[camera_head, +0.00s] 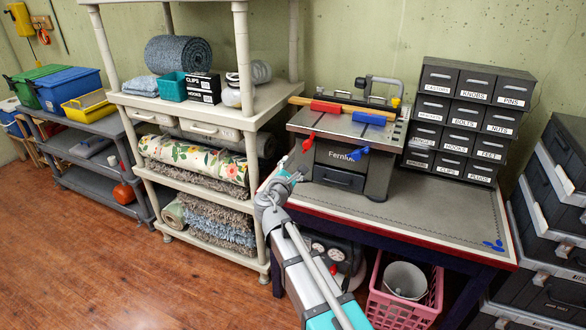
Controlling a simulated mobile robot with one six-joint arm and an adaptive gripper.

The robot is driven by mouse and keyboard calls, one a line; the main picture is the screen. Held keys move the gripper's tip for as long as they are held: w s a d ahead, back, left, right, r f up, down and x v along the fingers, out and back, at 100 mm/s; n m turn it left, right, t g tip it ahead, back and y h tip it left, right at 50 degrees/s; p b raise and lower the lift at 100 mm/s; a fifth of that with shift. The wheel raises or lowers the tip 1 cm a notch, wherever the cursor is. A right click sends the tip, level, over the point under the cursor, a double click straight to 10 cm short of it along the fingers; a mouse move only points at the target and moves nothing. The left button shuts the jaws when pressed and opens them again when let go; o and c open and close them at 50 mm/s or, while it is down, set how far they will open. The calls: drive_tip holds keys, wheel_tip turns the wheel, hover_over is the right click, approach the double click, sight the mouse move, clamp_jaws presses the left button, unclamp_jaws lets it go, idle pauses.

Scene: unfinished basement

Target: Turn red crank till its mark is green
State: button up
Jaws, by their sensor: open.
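The red crank (308,142) sticks out from the front left of a dark grey bench machine (352,172) labelled "Fern...". A blue crank (358,153) sits to its right on the same front. My gripper (299,157) is open, just below and left of the red crank. I cannot tell whether it touches the crank. The mark of the red crank is too small or hidden to make out, so I cannot tell its colour. A red block (326,107) and a blue block (369,118) lie on top of the machine.
The machine stands on a workbench (440,215) with a red edge. A stack of labelled drawers (465,115) stands to the right. A cream shelf (205,118) with rugs is close on the left. A pink basket (405,308) is below the bench.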

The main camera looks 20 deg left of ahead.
sight(306, 146)
drive_tip(key=shift+m, duration=0.6)
idle(0.5)
drive_tip(key=n, duration=0.6)
drive_tip(key=shift+a+f, duration=0.1)
drive_tip(key=shift+a, duration=0.05)
drive_tip(key=shift+w, duration=0.1)
drive_tip(key=w, duration=1.3)
drive_tip(key=shift+w+d, duration=0.2)
drive_tip(key=shift+w, duration=0.1)
clamp_jaws()
idle(0.5)
